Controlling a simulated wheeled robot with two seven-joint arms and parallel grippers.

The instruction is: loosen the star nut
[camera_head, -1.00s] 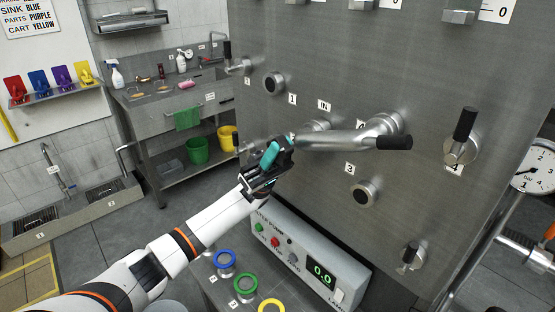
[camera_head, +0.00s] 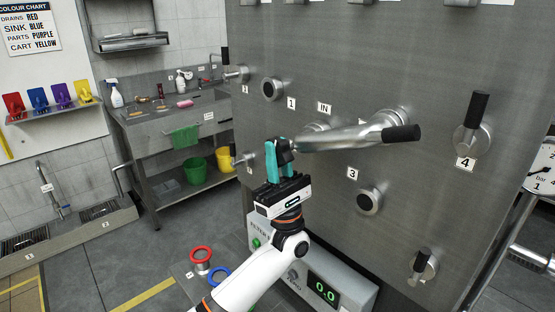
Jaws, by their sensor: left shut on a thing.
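My left gripper (camera_head: 279,154) comes up from below, with its teal fingers pointing up. It is shut on a small dark piece (camera_head: 286,150), which I take to be the star nut. The fingers hide much of its shape. The piece sits at the left end of a silver bar (camera_head: 340,138) in front of the steel panel. The bar has a black grip (camera_head: 401,133) at its right end. My right gripper is not in view.
The steel panel (camera_head: 330,70) carries several valves, including one with a black lever (camera_head: 476,110) by label 4, and a round port (camera_head: 369,200) by label 3. A control box (camera_head: 325,290) reading 0.0 stands below. A sink bench (camera_head: 165,130) is at left.

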